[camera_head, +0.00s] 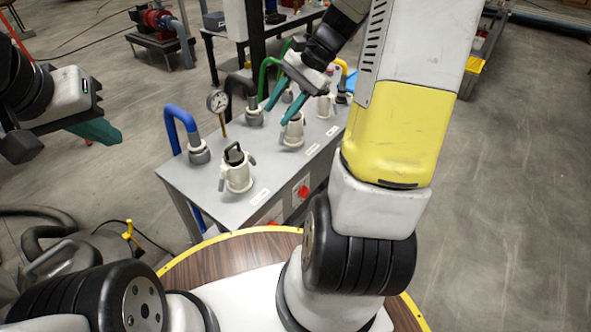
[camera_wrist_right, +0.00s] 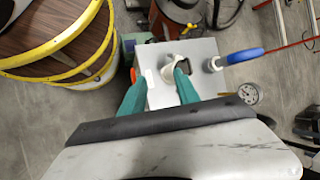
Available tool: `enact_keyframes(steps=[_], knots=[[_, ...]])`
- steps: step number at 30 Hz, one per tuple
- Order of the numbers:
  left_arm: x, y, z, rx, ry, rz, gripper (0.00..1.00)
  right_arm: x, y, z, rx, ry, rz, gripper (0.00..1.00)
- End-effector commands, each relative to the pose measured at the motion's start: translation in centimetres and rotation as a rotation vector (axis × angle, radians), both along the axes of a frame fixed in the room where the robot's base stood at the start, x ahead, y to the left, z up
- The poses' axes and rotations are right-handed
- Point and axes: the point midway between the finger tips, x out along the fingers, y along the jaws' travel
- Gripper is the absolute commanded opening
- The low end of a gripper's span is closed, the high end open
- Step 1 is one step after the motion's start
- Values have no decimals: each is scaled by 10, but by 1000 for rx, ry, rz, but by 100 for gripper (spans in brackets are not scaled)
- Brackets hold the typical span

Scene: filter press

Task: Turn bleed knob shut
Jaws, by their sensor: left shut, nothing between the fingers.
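Several white filter housings with side handles stand on the grey bench (camera_head: 215,187): a front one (camera_head: 238,172) with a dark loop on top, and a middle one (camera_head: 292,130). Two red knobs, (camera_head: 303,190) and (camera_head: 274,223), are on the bench's front side. I cannot tell which part is the bleed knob. My right gripper (camera_head: 277,117) is open, its teal fingers above the bench near the middle housing. In the right wrist view the open fingers (camera_wrist_right: 162,73) point at a white housing (camera_wrist_right: 168,64), partly behind one fingertip. My left gripper (camera_head: 117,138) is shut and empty, left of the bench.
A pressure gauge (camera_head: 217,101) on a stem and a blue pipe (camera_head: 181,118) rise from the bench's left side. A green pipe (camera_head: 265,72) stands behind. A round wooden top with a yellow rim (camera_head: 171,263) is in front. The floor at right is clear.

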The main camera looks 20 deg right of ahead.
Motion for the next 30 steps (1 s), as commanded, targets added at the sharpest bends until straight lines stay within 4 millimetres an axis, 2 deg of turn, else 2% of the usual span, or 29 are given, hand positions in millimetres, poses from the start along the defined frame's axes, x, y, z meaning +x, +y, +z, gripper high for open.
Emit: enact_keyframes(steps=[1,9,16,23,30], knots=[[0,0,0,0,0,0,0,10,-8,-18,52,59,-61,38],[0,0,0,0,0,0,0,52,-48,-100,332,312,-375,38],[0,0,0,0,0,0,0,71,-88,-183,591,503,-646,38],[0,0,0,0,0,0,0,71,-125,-275,872,669,-910,38],[0,0,0,0,0,0,0,48,-156,-374,1190,803,-1175,38]])
